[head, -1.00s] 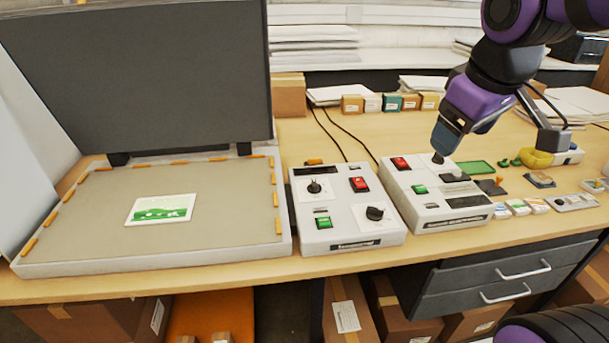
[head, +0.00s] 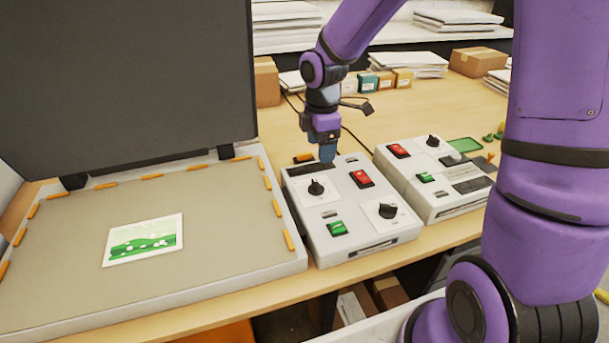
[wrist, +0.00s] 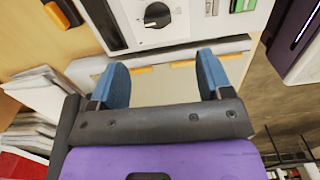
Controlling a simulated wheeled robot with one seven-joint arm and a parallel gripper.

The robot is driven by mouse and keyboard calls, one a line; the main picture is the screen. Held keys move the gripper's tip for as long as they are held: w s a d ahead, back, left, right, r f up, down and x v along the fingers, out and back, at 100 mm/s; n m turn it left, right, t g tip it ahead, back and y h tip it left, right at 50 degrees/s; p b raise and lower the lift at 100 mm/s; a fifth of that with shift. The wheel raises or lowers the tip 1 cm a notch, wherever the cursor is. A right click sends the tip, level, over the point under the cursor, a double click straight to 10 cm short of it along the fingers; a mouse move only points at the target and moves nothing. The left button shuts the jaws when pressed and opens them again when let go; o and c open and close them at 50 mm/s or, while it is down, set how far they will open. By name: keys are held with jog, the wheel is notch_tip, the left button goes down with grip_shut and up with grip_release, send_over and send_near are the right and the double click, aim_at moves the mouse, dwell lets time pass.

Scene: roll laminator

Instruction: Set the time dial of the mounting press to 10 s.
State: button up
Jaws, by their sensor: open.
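The mounting press has a flat bed (head: 200,260) under a raised dark lid (head: 125,80). Its light grey control box (head: 350,245) stands to the right of the bed. Two black dials are on the box: a back-left dial (head: 316,187) and a front-right dial (head: 387,210). Their markings are too small to read, so I cannot tell which is the time dial. My gripper (head: 327,158) hovers by the back edge of the control box, behind the back-left dial. In the wrist view my gripper (wrist: 161,60) is open and empty, with one dial (wrist: 157,15) beyond the fingertips.
The control box also has a red switch (head: 362,179), a green switch (head: 338,228) and a dark display (head: 307,169). A second box (head: 440,205) with a dial (head: 432,140) stands to the right. A picture card (head: 145,240) lies on the bed.

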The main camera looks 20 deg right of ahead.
aim_at(316, 183)
jog(key=f, duration=1.1)
jog(key=shift+w+a+f, duration=0.2)
jog(key=shift+w+a, duration=0.05)
jog(key=shift+w, duration=0.05)
jog(key=c, duration=0.9)
